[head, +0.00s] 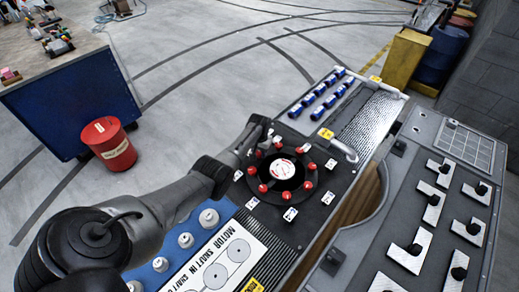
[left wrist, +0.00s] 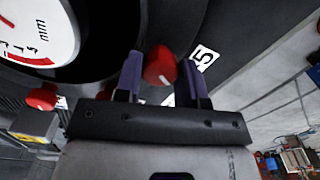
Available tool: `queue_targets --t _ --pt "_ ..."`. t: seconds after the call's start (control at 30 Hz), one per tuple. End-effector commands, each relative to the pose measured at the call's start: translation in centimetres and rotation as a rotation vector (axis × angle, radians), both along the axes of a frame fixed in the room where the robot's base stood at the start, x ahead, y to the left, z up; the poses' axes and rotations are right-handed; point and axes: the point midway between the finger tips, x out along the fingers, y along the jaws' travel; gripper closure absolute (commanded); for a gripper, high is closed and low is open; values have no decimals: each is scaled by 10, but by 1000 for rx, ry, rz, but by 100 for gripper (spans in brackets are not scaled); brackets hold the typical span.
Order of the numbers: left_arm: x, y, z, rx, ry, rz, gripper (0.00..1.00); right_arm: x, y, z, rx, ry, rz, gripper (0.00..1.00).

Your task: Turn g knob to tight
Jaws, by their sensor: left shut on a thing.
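A ring of red knobs (head: 250,170) surrounds a round white gauge (head: 282,169) on the dark panel in the head view. The gauge shows partly in the left wrist view (left wrist: 25,30). My left gripper (head: 265,142) is at the ring's upper left edge. In the left wrist view its two fingers (left wrist: 159,82) are shut on a red knob (left wrist: 160,66), one on each side. A white tag reading 5 (left wrist: 204,57) is beside that knob. I cannot read a letter g on any knob. My right gripper is not in view.
White knobs (head: 209,218) and a motor shaft board (head: 222,262) are in front. A grey panel with levers (head: 432,208) is at right. A red bin (head: 108,143) stands on the floor.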

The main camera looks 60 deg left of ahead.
Motion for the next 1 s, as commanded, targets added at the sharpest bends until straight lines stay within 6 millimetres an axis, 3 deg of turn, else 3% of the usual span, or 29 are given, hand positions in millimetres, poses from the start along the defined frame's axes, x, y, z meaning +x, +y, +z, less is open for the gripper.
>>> queue_targets --t 0.4,1.0 --pt "0 0 1 1 1 -394 87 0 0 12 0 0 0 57" --pt "0 0 0 1 0 -895 87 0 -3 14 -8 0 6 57"
